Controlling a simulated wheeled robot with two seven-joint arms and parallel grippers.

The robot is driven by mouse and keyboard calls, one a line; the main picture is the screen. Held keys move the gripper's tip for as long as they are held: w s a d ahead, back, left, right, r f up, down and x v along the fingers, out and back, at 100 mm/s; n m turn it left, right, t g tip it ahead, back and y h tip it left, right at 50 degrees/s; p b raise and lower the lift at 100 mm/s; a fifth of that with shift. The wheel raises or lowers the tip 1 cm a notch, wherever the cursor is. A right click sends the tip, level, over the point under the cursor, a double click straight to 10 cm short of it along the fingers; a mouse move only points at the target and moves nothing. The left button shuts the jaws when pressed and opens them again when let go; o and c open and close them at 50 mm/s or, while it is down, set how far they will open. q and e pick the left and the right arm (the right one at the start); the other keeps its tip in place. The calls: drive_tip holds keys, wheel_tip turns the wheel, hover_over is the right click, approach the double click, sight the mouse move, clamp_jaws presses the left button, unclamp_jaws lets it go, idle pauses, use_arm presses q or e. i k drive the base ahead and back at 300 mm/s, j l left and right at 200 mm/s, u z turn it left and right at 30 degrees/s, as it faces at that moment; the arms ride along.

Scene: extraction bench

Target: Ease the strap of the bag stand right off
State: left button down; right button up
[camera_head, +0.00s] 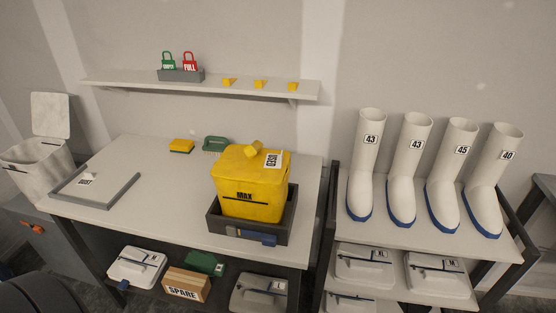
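What looks like the bag stand is at the far left edge: a pale grey-white bag or bin (38,162) with a raised flap or lid (50,115) standing upright behind its opening. It sits on a grey cabinet-like base (48,222). A small orange piece (33,228) is on the front of that base; I cannot tell whether it is the strap, a latch or a handle. A thin dark line shows near the bag's rim. Neither of my grippers is in view.
The bench (155,160) carries a shallow grey-framed tray (125,190), a yellow MAX bin (252,205) in a dark tray (277,237), a yellow sponge-like block (182,146) and a green brush (215,143). White boots (362,170) stand on a rack at right. The bench's middle is clear.

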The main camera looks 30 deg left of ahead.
sight(269, 240)
drive_tip(key=l+u, duration=0.35)
drive_tip(key=k+l+u, duration=0.15)
drive_tip(key=l+u, duration=0.25)
drive_tip(key=k+l+u, duration=0.15)
drive_tip(key=l+u, duration=0.2)
drive_tip(key=k+l+u, duration=0.15)
drive_tip(key=u, duration=0.25)
drive_tip(key=l, duration=0.1)
